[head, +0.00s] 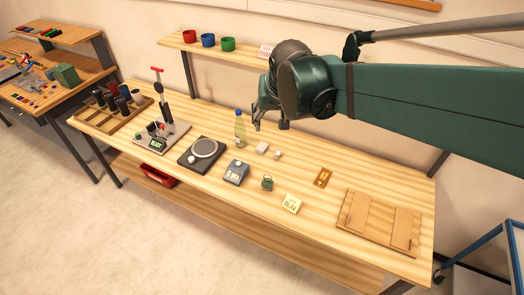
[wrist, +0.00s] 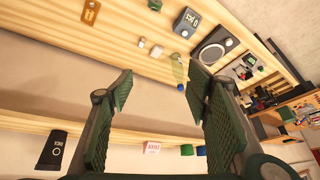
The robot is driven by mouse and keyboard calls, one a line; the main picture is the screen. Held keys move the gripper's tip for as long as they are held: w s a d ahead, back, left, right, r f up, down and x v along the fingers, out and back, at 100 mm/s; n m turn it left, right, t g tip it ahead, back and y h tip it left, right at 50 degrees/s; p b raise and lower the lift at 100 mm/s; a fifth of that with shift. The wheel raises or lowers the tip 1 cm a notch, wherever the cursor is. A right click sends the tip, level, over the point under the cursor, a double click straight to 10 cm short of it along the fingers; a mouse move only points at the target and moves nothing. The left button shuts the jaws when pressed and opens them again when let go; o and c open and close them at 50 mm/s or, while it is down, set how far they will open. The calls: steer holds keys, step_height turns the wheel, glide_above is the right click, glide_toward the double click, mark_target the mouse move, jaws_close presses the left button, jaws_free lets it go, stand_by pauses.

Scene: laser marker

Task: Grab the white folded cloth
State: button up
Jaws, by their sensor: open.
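A small white folded cloth (head: 262,148) appears to lie on the wooden workbench (head: 315,208), just right of a yellowish bottle (head: 240,129). It also seems to show in the wrist view (wrist: 157,51), though it is too small to make out folds. My gripper (head: 270,119) is open and empty, above the back of the bench, behind and above the cloth. In the wrist view my gripper's two dark green padded fingers (wrist: 160,82) are wide apart, with nothing between the pads.
A smaller pale object (head: 277,155) lies right of the cloth. A grey device (head: 235,172), a black plate with a disc (head: 201,152) and a green weight-like item (head: 267,183) stand nearby. An upper shelf (head: 245,55) with coloured cups runs behind. A wooden board (head: 378,220) lies right.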

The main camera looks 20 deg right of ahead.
steer(key=w+d+f+m+b, duration=0.1)
steer(key=w+f+b, duration=0.2)
steer(key=w+f, duration=0.5)
steer(key=m+g+h+b, duration=0.2)
steer(key=m+g+b, duration=0.1)
steer(key=m+b, duration=0.3)
glide_above(262, 146)
steer(key=s+a+b, duration=0.1)
steer(key=s+a, duration=0.1)
steer(key=shift+n, duration=0.5)
step_height(262, 146, down, 30)
steer(key=shift+d+r, duration=0.1)
steer(key=shift+r, duration=0.15)
steer(key=shift+w+f, duration=0.1)
steer(key=shift+f, duration=0.2)
steer(key=shift+b+x, duration=0.4)
steer(key=shift+x, duration=0.9)
steer(key=shift+f, duration=0.1)
steer(key=shift+b+x, duration=0.35)
steer(key=shift+x, duration=2.2)
